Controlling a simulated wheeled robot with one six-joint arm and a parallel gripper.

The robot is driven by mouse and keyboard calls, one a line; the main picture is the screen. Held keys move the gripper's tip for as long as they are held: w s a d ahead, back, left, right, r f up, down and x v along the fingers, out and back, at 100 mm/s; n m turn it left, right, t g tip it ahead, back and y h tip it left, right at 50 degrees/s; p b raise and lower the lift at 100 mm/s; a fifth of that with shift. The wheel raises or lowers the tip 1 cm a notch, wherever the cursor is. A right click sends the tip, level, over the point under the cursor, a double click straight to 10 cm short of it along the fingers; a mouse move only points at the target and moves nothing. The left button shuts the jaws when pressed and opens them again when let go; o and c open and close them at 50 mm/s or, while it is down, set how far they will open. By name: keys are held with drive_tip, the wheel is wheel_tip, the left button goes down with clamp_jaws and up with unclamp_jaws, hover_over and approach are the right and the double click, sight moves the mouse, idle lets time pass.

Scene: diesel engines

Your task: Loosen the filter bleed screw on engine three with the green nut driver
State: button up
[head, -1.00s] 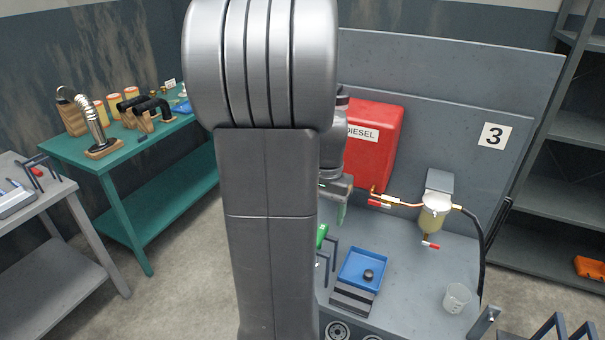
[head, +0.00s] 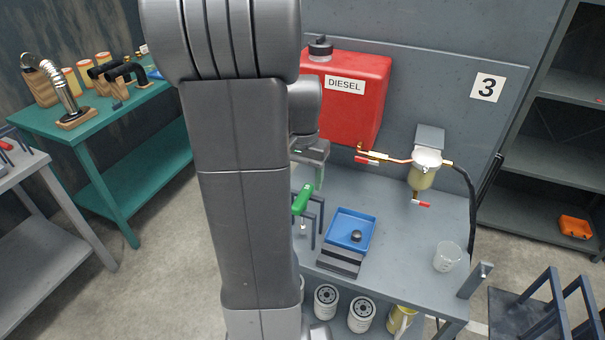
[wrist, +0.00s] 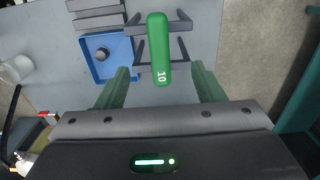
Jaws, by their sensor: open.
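In the wrist view the driver's handle (wrist: 158,50), marked 10, lies across the rack bars, just beyond and between my fingers. My gripper (wrist: 160,82) is open and empty; it also shows in the head view (head: 311,178), partly hidden by my arm, just above the driver. The fuel filter (head: 422,174) with its white-topped head (head: 427,158) is mounted at the back right, below the number 3 sign. The bleed screw is too small to make out.
A blue tray (head: 367,219) with a dark round part stands right of the rack. A clear beaker (head: 447,257) is near the bench's right edge. The red diesel tank (head: 352,108), copper fuel line (head: 392,160) and black hose (head: 469,187) are at the back.

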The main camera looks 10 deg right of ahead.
drive_tip(key=shift+f+b, duration=1.75)
drive_tip(key=shift+f, duration=1.1)
clamp_jaws()
drive_tip(key=shift+r, duration=0.1)
wheel_tip(320, 180, up, 11)
drive_tip(key=p, duration=0.9)
wheel_tip(320, 180, up, 5)
hover_over(303, 195)
drive_tip(key=shift+p, duration=0.45)
